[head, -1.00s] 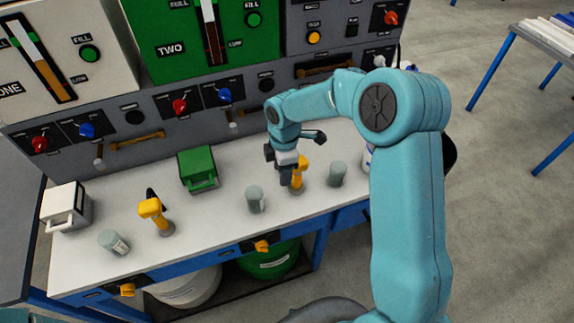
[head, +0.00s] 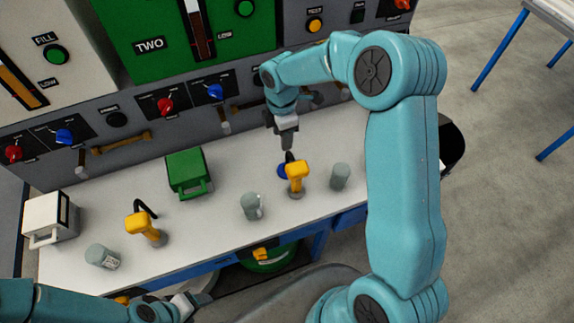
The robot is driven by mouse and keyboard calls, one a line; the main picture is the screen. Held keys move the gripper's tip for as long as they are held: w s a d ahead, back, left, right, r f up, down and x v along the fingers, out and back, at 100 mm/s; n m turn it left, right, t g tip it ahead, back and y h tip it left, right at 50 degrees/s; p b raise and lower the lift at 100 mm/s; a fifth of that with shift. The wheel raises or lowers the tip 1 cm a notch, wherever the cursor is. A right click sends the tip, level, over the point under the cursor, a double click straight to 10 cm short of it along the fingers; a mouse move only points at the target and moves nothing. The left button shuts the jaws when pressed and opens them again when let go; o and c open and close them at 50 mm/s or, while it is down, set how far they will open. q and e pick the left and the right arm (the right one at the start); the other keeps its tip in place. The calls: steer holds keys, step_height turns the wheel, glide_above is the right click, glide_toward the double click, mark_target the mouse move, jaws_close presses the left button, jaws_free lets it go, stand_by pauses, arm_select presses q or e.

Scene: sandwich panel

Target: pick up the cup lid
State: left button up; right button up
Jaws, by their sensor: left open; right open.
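A small round blue piece (head: 284,171) lies on the white bench top, partly hidden behind a yellow-topped tool (head: 297,174); it may be the cup lid, but I cannot tell for sure. Grey-green cups stand on the bench: one in the middle (head: 251,206), one to the right (head: 340,177) and one at the left (head: 102,256). My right gripper (head: 287,143) points down, open, just above and behind the blue piece, with nothing visible in it. My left gripper (head: 198,302) is open and low at the bottom, in front of the bench's front edge.
A green box (head: 187,173) and a white box (head: 50,218) stand on the bench (head: 205,225). A second yellow-topped tool (head: 145,229) stands at the left. The control panel with knobs and handles rises behind.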

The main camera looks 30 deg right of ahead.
step_height(320, 180, down, 9)
steer(key=shift+s+r+p, duration=0.15)
steer(key=shift+r+p, duration=0.05)
steer(key=shift+p, duration=0.3)
steer(key=shift+s+a, duration=0.15)
steer(key=shift+a, duration=0.1)
steer(key=shift+s+f, duration=0.25)
steer(key=f, duration=0.1)
steer(key=f+p, duration=0.1)
steer(key=f, duration=0.2)
steer(key=shift+w+d+f+p, duration=0.25)
steer(key=shift+d+p, duration=0.15)
steer(key=shift+f, duration=0.2)
steer(key=shift+s+a+r, duration=0.15)
steer(key=shift+s+a, duration=0.05)
steer(key=shift+a, duration=0.05)
steer(key=shift+w+d+f, duration=0.2)
jaws_close()
steer(key=shift+s+a+r, duration=0.1)
steer(key=shift+r, duration=0.15)
